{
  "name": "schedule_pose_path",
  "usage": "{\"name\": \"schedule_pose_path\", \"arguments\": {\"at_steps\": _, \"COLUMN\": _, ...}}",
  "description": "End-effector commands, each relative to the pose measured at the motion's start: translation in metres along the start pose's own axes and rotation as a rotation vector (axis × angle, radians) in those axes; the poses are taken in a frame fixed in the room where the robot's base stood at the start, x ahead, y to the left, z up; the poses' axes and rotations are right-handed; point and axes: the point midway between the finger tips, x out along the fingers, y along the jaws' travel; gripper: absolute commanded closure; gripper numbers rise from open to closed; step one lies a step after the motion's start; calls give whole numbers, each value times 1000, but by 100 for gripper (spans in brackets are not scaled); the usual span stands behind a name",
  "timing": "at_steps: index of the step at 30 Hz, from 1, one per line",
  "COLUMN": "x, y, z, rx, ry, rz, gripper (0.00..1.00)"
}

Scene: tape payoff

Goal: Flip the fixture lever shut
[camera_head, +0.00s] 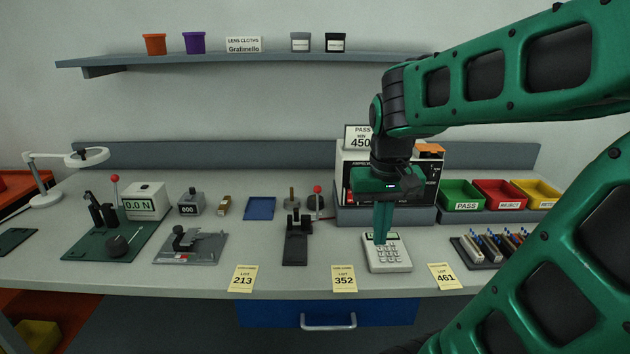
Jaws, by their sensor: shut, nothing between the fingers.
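Two upright levers with red knobs are in the head view. One lever (116,188) stands at the left by a black clamp (100,212) on a green base plate (75,244). The other lever (317,197) stands at the middle by a black fixture (296,247). I cannot tell which one is the fixture lever of the task. My gripper (380,242) is shut and empty, pointing down over the white keypad device (397,256), to the right of both levers. Whether the fingertips touch the keys is unclear.
A force readout (143,202) showing 0.0 N stands behind the green plate. A grey metal plate fixture (205,251) lies between the levers. Colored bins (460,196) and a rack (473,252) are at right. Lot cards line the front edge.

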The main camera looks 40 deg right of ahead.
Motion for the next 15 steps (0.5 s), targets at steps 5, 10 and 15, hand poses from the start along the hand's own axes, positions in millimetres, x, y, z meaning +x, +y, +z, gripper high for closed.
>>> {"name": "schedule_pose_path", "arguments": {"at_steps": 5, "x": -40, "y": -43, "z": -115, "rx": 22, "ry": 136, "rz": 19, "gripper": 100}}
{"name": "schedule_pose_path", "arguments": {"at_steps": 10, "x": -65, "y": -87, "z": -196, "rx": 39, "ry": 235, "rz": 1, "gripper": 100}}
{"name": "schedule_pose_path", "arguments": {"at_steps": 15, "x": -77, "y": -112, "z": -238, "rx": 52, "ry": 287, "rz": -22, "gripper": 100}}
